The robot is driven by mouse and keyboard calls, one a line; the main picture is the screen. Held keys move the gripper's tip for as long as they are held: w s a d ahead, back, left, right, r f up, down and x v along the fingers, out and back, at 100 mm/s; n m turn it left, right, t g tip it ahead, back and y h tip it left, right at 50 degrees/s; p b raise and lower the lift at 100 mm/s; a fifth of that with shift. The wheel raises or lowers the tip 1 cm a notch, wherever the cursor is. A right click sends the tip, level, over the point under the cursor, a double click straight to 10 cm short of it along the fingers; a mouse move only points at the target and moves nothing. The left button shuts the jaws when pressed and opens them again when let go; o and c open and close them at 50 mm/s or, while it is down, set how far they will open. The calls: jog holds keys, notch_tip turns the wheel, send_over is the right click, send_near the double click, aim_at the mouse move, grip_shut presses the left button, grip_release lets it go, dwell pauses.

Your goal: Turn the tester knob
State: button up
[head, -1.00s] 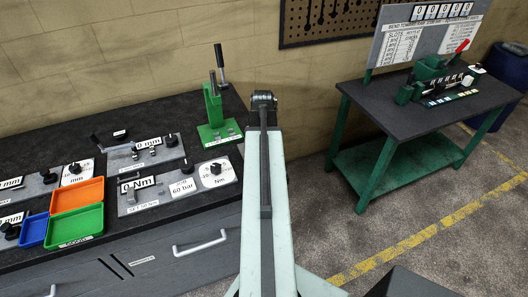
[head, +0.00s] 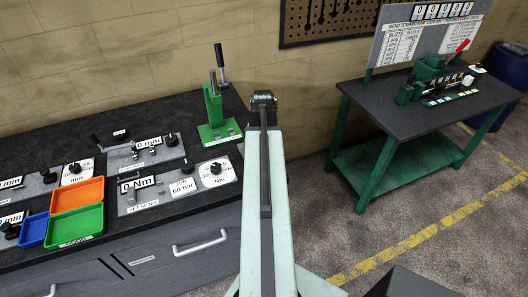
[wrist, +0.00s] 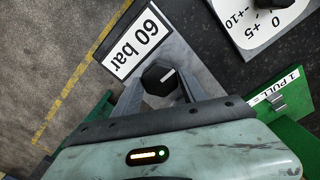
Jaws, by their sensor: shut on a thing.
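The tester knob (wrist: 158,78) is black and faceted, with a light pointer mark on its top, in the wrist view. It stands on a grey plate beside a white label reading 60 bar (wrist: 137,41). My gripper (wrist: 156,90) has one finger on each side of the knob and is shut on it. In the head view my arm reaches toward the bench, and the fingers and the held knob cannot be made out.
A white dial with a black knob (wrist: 271,4) is close by at the upper right of the wrist view. A green table (head: 425,120) stands at the right, with open floor between.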

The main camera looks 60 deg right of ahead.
jog(key=shift+s, duration=0.15)
jog(key=o, duration=1.4)
jog(key=shift+c, duration=0.2)
jog(key=shift+r, duration=0.1)
jog(key=shift+r+p, duration=0.25)
jog(key=shift+p, duration=0.1)
notch_tip(320, 180, up, 7)
jog(key=p, duration=0.7)
jog(key=shift+r, duration=0.2)
jog(key=shift+f, duration=0.15)
